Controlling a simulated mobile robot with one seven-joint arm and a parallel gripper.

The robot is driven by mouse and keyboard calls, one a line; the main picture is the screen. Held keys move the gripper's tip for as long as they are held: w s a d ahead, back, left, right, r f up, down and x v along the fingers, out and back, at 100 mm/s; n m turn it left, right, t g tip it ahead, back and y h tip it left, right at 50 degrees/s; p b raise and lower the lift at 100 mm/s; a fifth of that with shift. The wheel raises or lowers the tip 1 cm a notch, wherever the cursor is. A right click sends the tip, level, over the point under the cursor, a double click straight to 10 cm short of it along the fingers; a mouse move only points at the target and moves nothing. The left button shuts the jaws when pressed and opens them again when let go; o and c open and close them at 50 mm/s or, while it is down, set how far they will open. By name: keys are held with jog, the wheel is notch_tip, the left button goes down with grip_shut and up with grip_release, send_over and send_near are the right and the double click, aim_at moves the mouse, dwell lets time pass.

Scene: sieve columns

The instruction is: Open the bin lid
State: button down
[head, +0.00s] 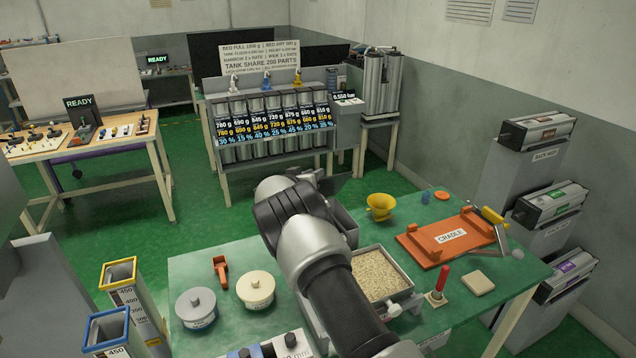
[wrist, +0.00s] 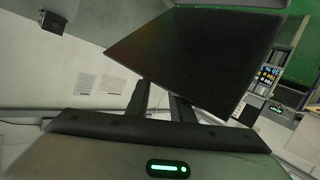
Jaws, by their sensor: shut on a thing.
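A grey bin (head: 408,299) filled with beige granules stands on the green table, right of my forearm. Its top is uncovered where I can see it, and my arm hides its left part. In the wrist view a flat dark panel (wrist: 205,55), which looks like the bin lid, lies tilted at the fingers. My gripper (wrist: 161,84) is shut on the near edge of this panel. In the head view my wrist and arm largely cover the gripper, and only a bit of dark plate (head: 336,184) shows beyond it.
On the green table are two lidded pots (head: 255,289), an orange scoop (head: 221,270), a yellow funnel (head: 380,206), an orange cradle (head: 420,247) and a red-handled tool (head: 438,288). Tall square tubes (head: 122,290) stand at the front left. A column rack (head: 270,125) stands behind.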

jog(key=shift+w+a+r, duration=0.15)
jog(key=shift+w+a, duration=0.25)
jog(key=shift+w, duration=0.4)
jog(key=c, duration=1.9)
grip_release()
jog(key=shift+a, duration=0.3)
jog(key=shift+c, duration=0.2)
jog(key=o, duration=0.4)
jog(key=shift+c, duration=0.2)
jog(key=shift+d, duration=0.15)
jog(key=b+v, duration=0.1)
jog(key=v, duration=1.6)
jog(key=shift+r+b, duration=0.2)
jog(key=shift+b, duration=0.2)
jog(key=shift+s, duration=0.15)
